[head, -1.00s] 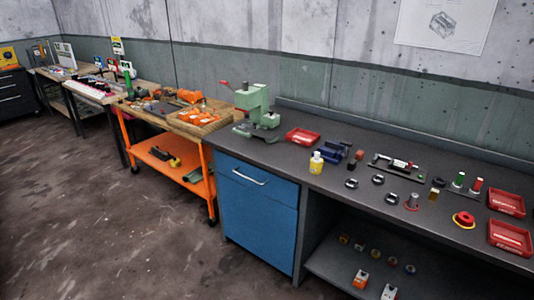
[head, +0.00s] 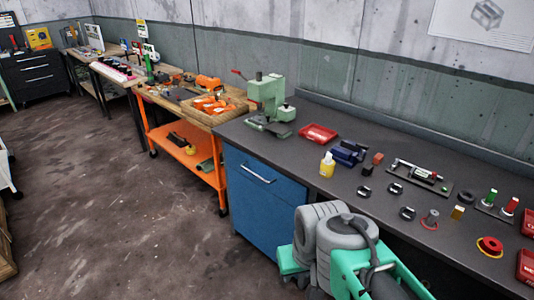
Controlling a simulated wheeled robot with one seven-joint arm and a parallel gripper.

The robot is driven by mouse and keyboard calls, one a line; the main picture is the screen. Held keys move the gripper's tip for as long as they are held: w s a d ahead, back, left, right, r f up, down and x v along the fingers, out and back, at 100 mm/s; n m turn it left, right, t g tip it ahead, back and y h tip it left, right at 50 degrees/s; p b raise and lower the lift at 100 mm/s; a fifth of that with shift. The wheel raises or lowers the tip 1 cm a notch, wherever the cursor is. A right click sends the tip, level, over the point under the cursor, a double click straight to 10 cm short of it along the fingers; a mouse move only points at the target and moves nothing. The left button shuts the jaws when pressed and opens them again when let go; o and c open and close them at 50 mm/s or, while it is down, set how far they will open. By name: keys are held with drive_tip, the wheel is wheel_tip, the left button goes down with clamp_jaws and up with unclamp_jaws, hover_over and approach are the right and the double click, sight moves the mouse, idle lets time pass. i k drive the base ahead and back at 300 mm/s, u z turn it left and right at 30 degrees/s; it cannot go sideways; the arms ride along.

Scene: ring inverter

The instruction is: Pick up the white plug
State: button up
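I cannot pick out a white plug for certain in the head view. A small part with white on it (head: 420,172) lies on a flat metal fixture on the dark grey workbench (head: 335,182); it is too small to tell what it is. A green-topped piece (head: 491,196) and a red-topped piece (head: 511,205) stand upright to its right. My grey and green arm links show at the bottom, in front of the bench. My gripper is not in view.
A green press (head: 268,100) stands at the bench's left end, with a red tray (head: 318,133), a yellow bottle (head: 327,165) and a blue vise (head: 348,153) to its right. Several black rings and a red-and-yellow ring (head: 490,246) lie on the bench.

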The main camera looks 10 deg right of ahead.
sight(328, 161)
drive_tip(key=u, duration=0.55)
drive_tip(key=i, duration=1.15)
drive_tip(key=u, duration=0.3)
